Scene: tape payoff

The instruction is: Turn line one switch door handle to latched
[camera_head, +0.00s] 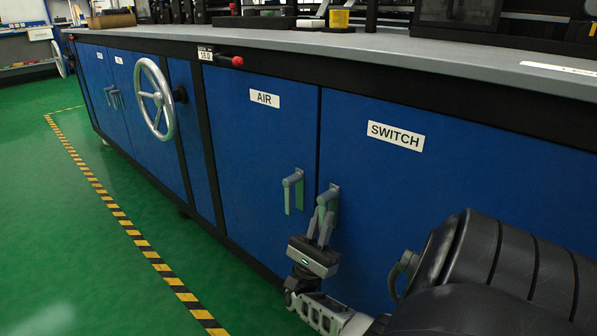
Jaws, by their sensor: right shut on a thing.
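The blue switch door (400,190) carries a white "SWITCH" label (396,136). Its grey-green lever handle (329,194) sits near the door's left edge, and its lower part is partly hidden by my gripper. My right gripper (323,222) reaches up from below, with its fingers closed around the hanging part of this handle. The handle appears to point downward; its exact angle is hard to tell behind the fingers. My left gripper is not in view.
The "AIR" door (262,170) to the left has its own handle (292,190) hanging down, close to my gripper. A silver handwheel (154,98) and a red-knobbed lever (237,61) stick out farther left. Green floor with a striped line (150,254) is clear.

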